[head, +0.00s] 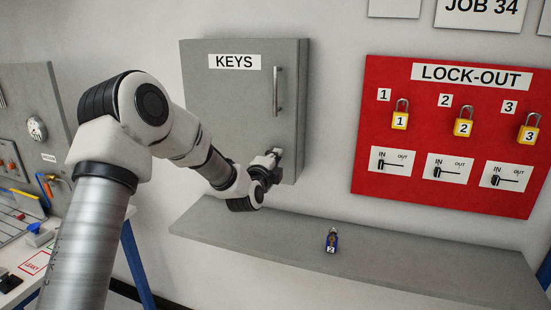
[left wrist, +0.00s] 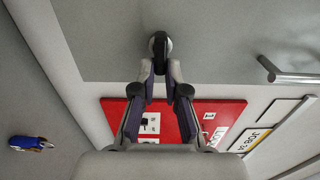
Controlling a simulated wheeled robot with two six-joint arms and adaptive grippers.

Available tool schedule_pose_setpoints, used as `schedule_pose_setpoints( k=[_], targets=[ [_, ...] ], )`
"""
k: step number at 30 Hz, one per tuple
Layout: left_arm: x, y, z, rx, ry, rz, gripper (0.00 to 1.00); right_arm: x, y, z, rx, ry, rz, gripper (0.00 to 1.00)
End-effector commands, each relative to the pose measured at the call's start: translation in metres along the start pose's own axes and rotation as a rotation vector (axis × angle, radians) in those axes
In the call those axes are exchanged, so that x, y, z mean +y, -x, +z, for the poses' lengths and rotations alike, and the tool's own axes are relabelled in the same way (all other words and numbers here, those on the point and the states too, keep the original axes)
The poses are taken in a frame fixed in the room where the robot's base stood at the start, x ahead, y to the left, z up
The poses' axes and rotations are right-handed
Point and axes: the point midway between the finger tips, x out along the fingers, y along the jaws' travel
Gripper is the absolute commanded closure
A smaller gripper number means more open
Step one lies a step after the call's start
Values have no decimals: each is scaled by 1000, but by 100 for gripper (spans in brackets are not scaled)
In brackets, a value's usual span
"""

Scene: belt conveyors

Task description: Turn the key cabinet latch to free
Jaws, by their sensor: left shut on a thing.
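The grey key cabinet (head: 225,110) hangs on the wall with its door shut, under a KEYS label (head: 234,62). Its latch (left wrist: 158,44) is a black turn-piece on a round metal base, low on the door. My left gripper (head: 273,158) is at the lower right of the door and hides most of the latch in the head view. In the left wrist view, the left gripper's fingertips (left wrist: 160,70) are shut on the black turn-piece. A bar handle (head: 277,91) stands on the door above the gripper. My right gripper is not in view.
A red LOCK-OUT board (head: 365,120) with yellow padlocks hangs to the right. A bench (head: 25,265) with tools stands at the left.

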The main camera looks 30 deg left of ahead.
Motion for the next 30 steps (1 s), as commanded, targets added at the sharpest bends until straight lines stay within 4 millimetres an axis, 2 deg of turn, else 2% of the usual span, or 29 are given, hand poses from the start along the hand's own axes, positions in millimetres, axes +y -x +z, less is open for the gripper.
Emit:
schedule_pose_setpoints(
  k=[2, 3, 4, 13, 17, 20, 27, 30],
  targets=[
    [0, 0, 0, 0, -1, -1, 100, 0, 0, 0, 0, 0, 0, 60],
    [0, 0, 0, 0, -1, -1, 74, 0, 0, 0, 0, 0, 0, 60],
    [0, 0, 0, 0, -1, -1, 63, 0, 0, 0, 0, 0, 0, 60],
    [0, 1, 0, 0, 1, 0, 62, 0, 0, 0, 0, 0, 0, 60],
    [0, 12, 0, 0, 2, 0, 62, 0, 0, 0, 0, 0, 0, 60],
    [0, 32, 0, 1, 4, 2, 62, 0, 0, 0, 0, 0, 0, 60],
    [0, 93, 0, 1, 4, 2, 62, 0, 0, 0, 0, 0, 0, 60],
    [0, 110, 0, 0, 2, 1, 62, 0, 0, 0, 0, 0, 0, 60]
  ],
)
